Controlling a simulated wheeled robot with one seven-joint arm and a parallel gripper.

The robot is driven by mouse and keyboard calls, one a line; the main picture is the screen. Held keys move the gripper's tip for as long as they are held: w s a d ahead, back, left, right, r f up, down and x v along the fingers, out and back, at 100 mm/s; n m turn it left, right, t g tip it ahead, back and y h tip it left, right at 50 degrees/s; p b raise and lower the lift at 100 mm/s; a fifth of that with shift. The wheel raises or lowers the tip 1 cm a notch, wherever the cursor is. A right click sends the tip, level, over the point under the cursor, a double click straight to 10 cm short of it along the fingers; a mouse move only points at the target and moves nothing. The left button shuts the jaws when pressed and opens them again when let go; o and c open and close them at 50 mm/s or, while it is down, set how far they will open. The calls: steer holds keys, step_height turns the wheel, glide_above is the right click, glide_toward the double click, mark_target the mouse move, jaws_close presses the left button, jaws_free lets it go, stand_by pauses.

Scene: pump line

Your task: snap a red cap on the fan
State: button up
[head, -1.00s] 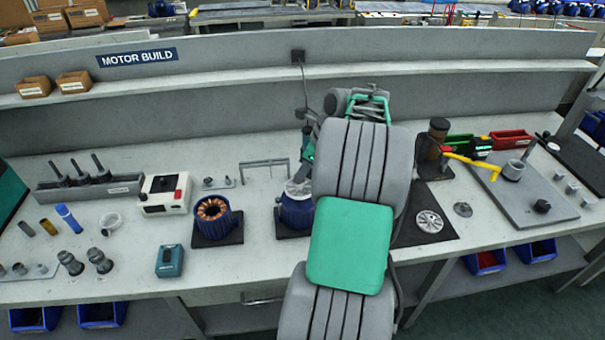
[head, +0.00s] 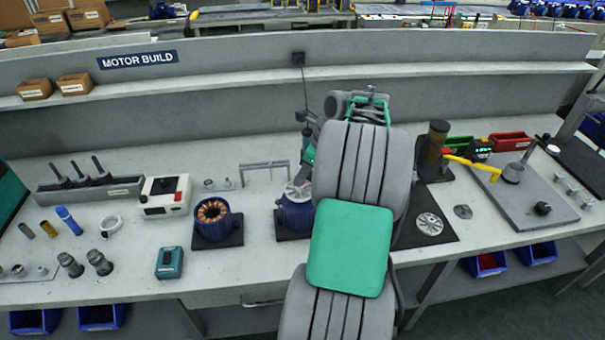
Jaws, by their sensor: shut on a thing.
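A pale, spoked fan (head: 298,189) lies on top of a blue motor housing (head: 297,212) just left of my arm, on a dark pad. My arm rises through the middle and covers the right side of the housing. A green and dark part (head: 308,150) shows at the arm's left edge above the fan. I cannot tell whether it belongs to my gripper or to a tool on the hanging cord. My gripper's fingertips and anything between them are hidden behind my arm. I cannot make out a red cap.
A second spoked disc (head: 429,223) lies on a dark mat right of my arm. A motor with copper windings (head: 212,212) stands to the left.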

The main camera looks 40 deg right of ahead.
steer(key=shift+f+p, duration=0.55)
steer(key=shift+f, duration=0.25)
stand_by(2.0)
steer(key=o, duration=1.1)
steer(key=shift+c, duration=0.2)
steer(key=shift+o, duration=0.6)
steer(key=shift+o, duration=0.6)
steer(key=shift+r, duration=0.1)
step_height(320, 180, up, 5)
steer(key=p, duration=0.6)
steer(key=shift+p, duration=0.35)
